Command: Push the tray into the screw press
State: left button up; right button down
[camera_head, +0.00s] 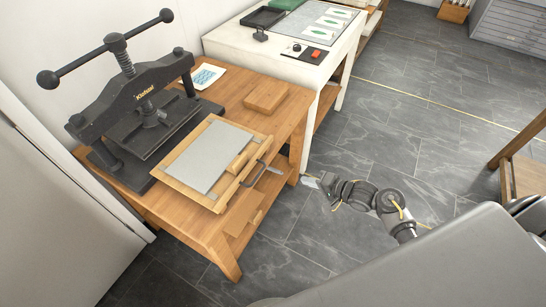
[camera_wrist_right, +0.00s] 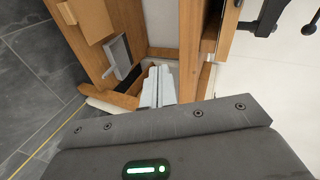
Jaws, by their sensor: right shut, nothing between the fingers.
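The black screw press (camera_head: 135,95) stands at the back left of the wooden table, with its cross bar raised on the screw. The wooden tray (camera_head: 178,190) lies flat on the table in front of the press, bearing a grey plate (camera_head: 208,155). It sits outside the press, its far side close to the press base. A dark handle (camera_head: 253,174) is on the tray's near right side. My right gripper (camera_head: 311,182) is shut and empty, beyond the table's right front leg and apart from the tray. Its shut fingers show in the wrist view (camera_wrist_right: 158,86). My left gripper is out of view.
A wooden block (camera_head: 266,96) and a printed sheet (camera_head: 203,77) lie on the table (camera_head: 285,125). A white counter (camera_head: 232,42) stands behind.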

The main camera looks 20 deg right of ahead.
jog(key=y, duration=0.2)
send_near(264, 151)
jog(key=shift+m, duration=0.3)
jog(key=x, duration=0.5)
jog(key=shift+f, duration=0.35)
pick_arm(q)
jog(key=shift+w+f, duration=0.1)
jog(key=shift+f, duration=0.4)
pick_arm(e)
jog(key=shift+w+a, duration=0.45)
jog(key=shift+w, duration=0.1)
